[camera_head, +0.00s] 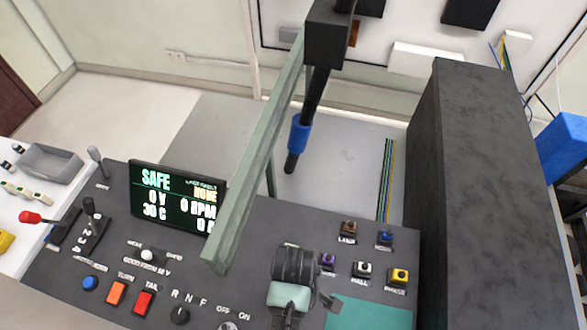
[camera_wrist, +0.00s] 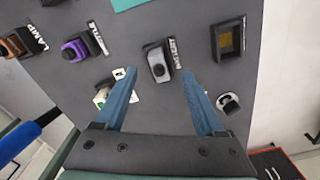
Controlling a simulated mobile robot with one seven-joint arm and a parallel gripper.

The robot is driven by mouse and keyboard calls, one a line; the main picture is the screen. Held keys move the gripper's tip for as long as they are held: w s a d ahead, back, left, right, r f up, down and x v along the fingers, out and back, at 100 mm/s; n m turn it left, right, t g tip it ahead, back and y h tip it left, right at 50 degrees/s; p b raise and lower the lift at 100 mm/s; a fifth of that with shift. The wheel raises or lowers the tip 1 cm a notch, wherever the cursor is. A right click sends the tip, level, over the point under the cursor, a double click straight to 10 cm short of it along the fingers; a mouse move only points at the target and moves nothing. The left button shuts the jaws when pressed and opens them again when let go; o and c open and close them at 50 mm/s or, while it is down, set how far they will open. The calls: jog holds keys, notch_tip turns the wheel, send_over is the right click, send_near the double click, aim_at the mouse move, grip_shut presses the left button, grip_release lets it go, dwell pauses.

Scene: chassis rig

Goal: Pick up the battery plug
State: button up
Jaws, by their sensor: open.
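I cannot tell for certain which piece is the battery plug. In the wrist view my gripper (camera_wrist: 159,75) is open, its two blue fingers apart. A grey block in a black housing (camera_wrist: 155,62) lies between and just beyond the fingertips, with a label beside it. I see no contact, and the gap in height is unclear. A purple plug-like piece (camera_wrist: 80,48) is left of it, and a black frame with a dull yellow inside (camera_wrist: 228,40) is to its right. In the head view my gripper's body (camera_head: 288,296) is over the panel's front; the fingers are mostly hidden.
The dark panel (camera_head: 245,245) carries several switches, a lit screen (camera_head: 175,197) reading SAFE, and small coloured pieces at right. A pale green beam (camera_head: 255,165) crosses above it. A tall black block (camera_head: 475,190) stands at right. A dark rod with a blue sleeve (camera_head: 299,133) hangs behind the panel.

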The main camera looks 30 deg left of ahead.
jog(key=shift+f, duration=1.75)
grip_shut()
